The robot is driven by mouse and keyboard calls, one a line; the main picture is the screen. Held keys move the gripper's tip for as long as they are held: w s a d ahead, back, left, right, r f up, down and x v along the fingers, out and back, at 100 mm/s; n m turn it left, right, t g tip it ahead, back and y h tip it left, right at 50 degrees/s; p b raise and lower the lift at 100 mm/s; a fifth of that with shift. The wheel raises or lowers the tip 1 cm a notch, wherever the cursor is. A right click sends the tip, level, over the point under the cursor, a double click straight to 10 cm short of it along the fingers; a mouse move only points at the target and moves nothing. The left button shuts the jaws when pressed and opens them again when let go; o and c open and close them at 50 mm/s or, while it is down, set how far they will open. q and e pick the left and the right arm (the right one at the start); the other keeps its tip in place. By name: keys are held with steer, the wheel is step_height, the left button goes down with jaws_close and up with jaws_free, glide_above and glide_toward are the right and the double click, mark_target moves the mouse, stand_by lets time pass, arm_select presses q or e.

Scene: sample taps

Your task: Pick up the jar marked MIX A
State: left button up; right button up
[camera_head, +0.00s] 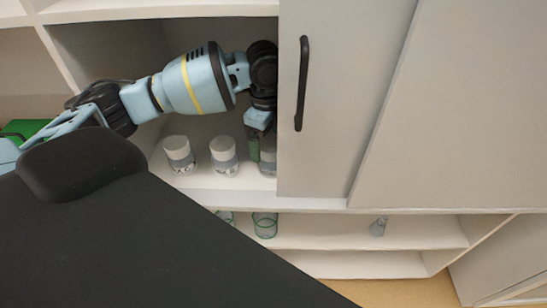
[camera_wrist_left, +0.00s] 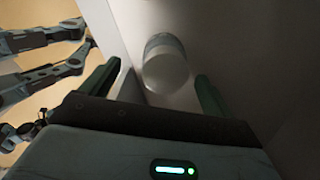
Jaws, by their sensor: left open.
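The left and middle jars carry dark print too small to read. The right jar is partly hidden by my left gripper (camera_head: 258,150) and the cabinet door. My left gripper reaches down at that jar, with a green finger beside it. In the left wrist view a pale jar (camera_wrist_left: 166,62) appears between and beyond the open green fingers (camera_wrist_left: 156,88). My right gripper is not seen.
A sliding door (camera_head: 335,100) with a black handle (camera_head: 302,84) stands right beside my left gripper. A green object (camera_head: 25,128) lies far left.

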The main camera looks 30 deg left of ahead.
mark_target(270, 158)
arm_select(q)
steer(key=shift+w+d+f, duration=0.1)
steer(key=shift+w+f, duration=0.1)
steer(key=shift+f, duration=1.8)
steer(key=shift+w+d+f, duration=0.1)
steer(key=shift+w+f, duration=0.1)
steer(key=shift+f, duration=1.75)
steer(key=shift+c, duration=0.4)
steer(key=c, duration=1)
